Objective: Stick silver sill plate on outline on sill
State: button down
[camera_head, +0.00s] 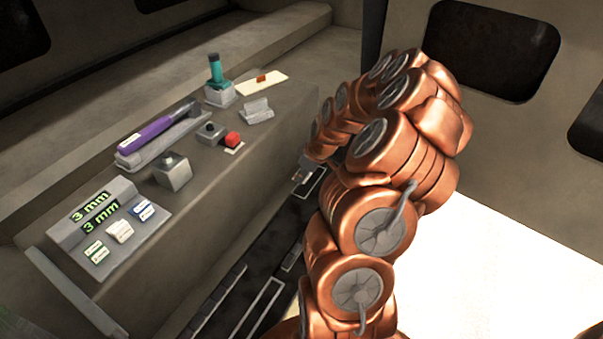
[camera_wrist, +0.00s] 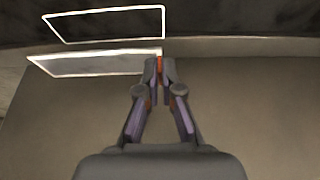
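In the wrist view my gripper (camera_wrist: 160,64) has its fingertips close together at the right end of a flat silver plate (camera_wrist: 95,62) with a bright edge. The plate appears pinched there and extends to the left. A white four-sided outline (camera_wrist: 105,10) lies on the dark sill (camera_wrist: 215,25) just above the plate in the picture. Plate and outline appear apart, with a narrow dark gap between them. In the head view my copper-coloured arm reaches down beside the console, and the gripper end (camera_head: 303,172) is small and partly hidden. White outlines (camera_head: 266,303) show on the dark strip below it.
A grey console (camera_head: 225,185) stands left of my arm, carrying a purple-handled tool (camera_head: 146,134), a teal-topped lever (camera_head: 215,70), a red button (camera_head: 231,139) and a 3 mm display (camera_head: 98,214). A bright opening (camera_head: 490,275) lies right of the arm.

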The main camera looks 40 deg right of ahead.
aim_at(298, 195)
jog(key=shift+f, duration=1.75)
jog(key=shift+f+b, duration=0.6)
jog(key=shift+f, duration=0.2)
jog(key=shift+f+b, duration=0.3)
jog(key=shift+b, duration=0.6)
